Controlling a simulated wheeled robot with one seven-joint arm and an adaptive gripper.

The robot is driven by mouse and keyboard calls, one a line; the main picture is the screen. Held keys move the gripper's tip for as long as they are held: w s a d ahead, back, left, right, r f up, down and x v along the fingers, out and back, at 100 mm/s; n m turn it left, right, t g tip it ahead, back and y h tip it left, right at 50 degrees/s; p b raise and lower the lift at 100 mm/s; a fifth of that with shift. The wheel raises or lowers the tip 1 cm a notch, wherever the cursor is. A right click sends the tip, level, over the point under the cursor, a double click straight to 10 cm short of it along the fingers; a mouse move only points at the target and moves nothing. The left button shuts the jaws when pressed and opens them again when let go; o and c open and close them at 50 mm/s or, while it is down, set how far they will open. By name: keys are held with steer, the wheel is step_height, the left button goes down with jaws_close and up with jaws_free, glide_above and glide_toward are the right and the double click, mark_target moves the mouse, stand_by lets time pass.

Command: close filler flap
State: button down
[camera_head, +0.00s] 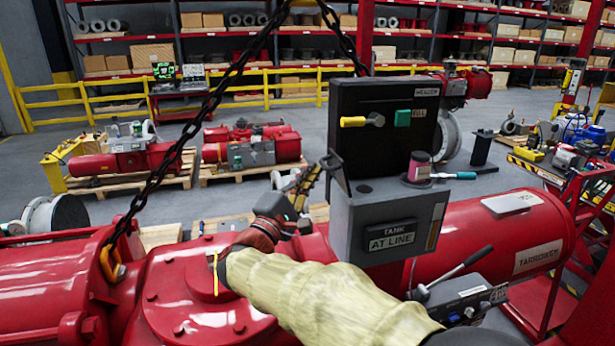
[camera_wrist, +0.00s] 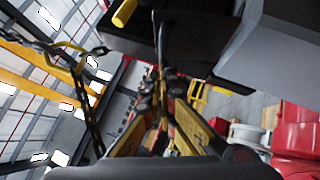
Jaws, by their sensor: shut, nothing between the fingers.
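A grey box (camera_head: 385,222) marked TANK and AT LINE sits on the red actuator body. A black panel (camera_head: 370,153) with a yellow handle (camera_head: 362,121) and a green FILL tag stands upright behind its top. A thin grey bent piece (camera_head: 334,170) rises at the left edge of the box; I cannot tell for sure which part is the filler flap. My gripper (camera_head: 308,182) is just left of this piece, shut and empty. In the wrist view my gripper (camera_wrist: 163,76) points at a dark upright bar (camera_wrist: 162,42); contact cannot be told.
Chains (camera_head: 190,125) hang at the left and behind the panel. A lever and control box (camera_head: 465,300) stand at the lower right. Red actuators on pallets (camera_head: 252,146) lie behind.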

steer(key=shift+d+r, duration=0.15)
steer(key=shift+r, duration=0.05)
steer(key=d+r+m+g+y, duration=0.1)
steer(key=d+m+g, duration=0.1)
steer(key=w+d+r+m+g+y+b, duration=0.1)
steer(key=d+r+m+g, duration=0.1)
steer(key=w+d+r+m+g+y+b, duration=0.1)
steer(key=d+m+g, duration=0.1)
steer(key=d, duration=0.1)
steer(key=shift+d+r+m, duration=0.1)
steer(key=shift+r+m, duration=0.2)
steer(key=shift+r, duration=0.05)
steer(key=d+m+g+y+p, duration=0.1)
steer(key=d+y, duration=0.1)
steer(key=w+d+f+m+g+y+p, duration=0.1)
steer(key=d+y+p, duration=0.1)
steer(key=d, duration=0.1)
steer(key=w+d+f+m+g+y+p, duration=0.1)
steer(key=d+p, duration=0.1)
steer(key=shift+w+d+m+y, duration=0.15)
steer(key=shift+d+m+y, duration=0.2)
steer(key=shift+m+y, duration=0.05)
steer(key=shift+w+d+f, duration=0.15)
steer(key=shift+d+f, duration=0.3)
steer(key=shift+f, duration=0.05)
steer(key=shift+w+d+f, duration=0.15)
steer(key=shift+d+f, duration=0.25)
steer(key=shift+f, duration=0.1)
steer(key=shift+r, duration=0.1)
